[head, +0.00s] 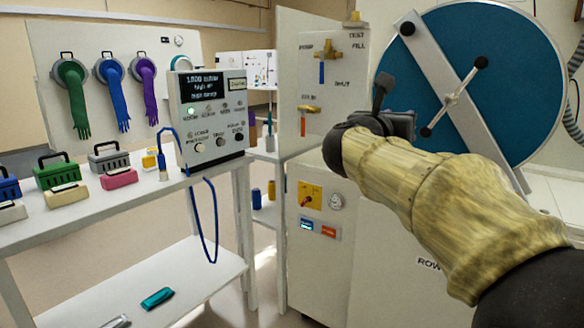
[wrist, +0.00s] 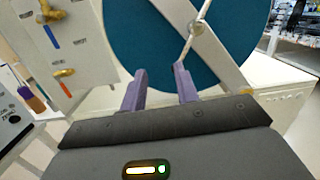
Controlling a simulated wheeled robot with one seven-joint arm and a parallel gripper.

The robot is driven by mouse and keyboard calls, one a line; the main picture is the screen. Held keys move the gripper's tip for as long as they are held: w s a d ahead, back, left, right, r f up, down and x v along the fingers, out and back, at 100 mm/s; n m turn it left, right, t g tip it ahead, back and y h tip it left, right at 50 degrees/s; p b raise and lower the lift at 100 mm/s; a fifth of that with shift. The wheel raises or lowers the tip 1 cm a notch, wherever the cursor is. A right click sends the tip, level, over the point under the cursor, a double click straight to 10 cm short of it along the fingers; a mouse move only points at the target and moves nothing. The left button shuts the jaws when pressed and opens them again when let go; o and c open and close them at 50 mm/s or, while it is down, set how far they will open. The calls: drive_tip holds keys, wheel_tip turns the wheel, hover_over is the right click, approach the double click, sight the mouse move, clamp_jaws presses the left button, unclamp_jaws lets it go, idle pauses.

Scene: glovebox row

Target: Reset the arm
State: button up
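My arm, in a yellowish fabric sleeve, reaches in from the lower right of the head view. My gripper (head: 382,92) is at its end, in front of the large blue disc (head: 440,45). In the wrist view my gripper (wrist: 160,72) shows two purple fingers standing apart with nothing between them. The blue disc (wrist: 165,45) and its pale diagonal bar (wrist: 222,55) lie beyond the fingertips. I cannot tell the exact distance from fingertips to disc.
A valve panel (head: 313,75) stands left of my gripper, above a white cabinet (head: 318,260). Further left, a white bench (head: 130,192) holds a control box (head: 210,120), several toolboxes and coloured blocks. Gloves hang on a board (head: 50,40) behind. Floor shows between bench and cabinet.

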drive_tip(key=a+f+n+g+y+p, duration=0.1)
drive_tip(key=a+f+n+y, duration=0.25)
drive_tip(key=f+n, duration=0.5)
drive_tip(key=s+a+f+n+y, duration=0.15)
drive_tip(key=f+n+y, duration=0.25)
drive_tip(key=f+n, duration=0.5)
drive_tip(key=a+f+n+g+y+p, duration=0.1)
drive_tip(key=a+f+n+y, duration=0.3)
drive_tip(key=f+n, duration=0.45)
drive_tip(key=s+d+f+n+g+p, duration=0.1)
drive_tip(key=s+d+f+n+g, duration=0.1)
drive_tip(key=s+f+n+g, duration=1.25)
drive_tip(key=s+r+n+t+p, duration=0.1)
drive_tip(key=s+r+t+p, duration=0.1)
drive_tip(key=r+p, duration=1.5)
drive_tip(key=s+r+n+t+p, duration=0.1)
drive_tip(key=s+r+p, duration=0.4)
drive_tip(key=r+p, duration=1.3)
drive_tip(key=t+p, duration=0.1)
drive_tip(key=p, duration=0.2)
drive_tip(key=shift+s+n, duration=0.15)
drive_tip(key=shift+n, duration=0.2)
drive_tip(key=shift+y, duration=0.25)
drive_tip(key=shift+d, duration=0.1)
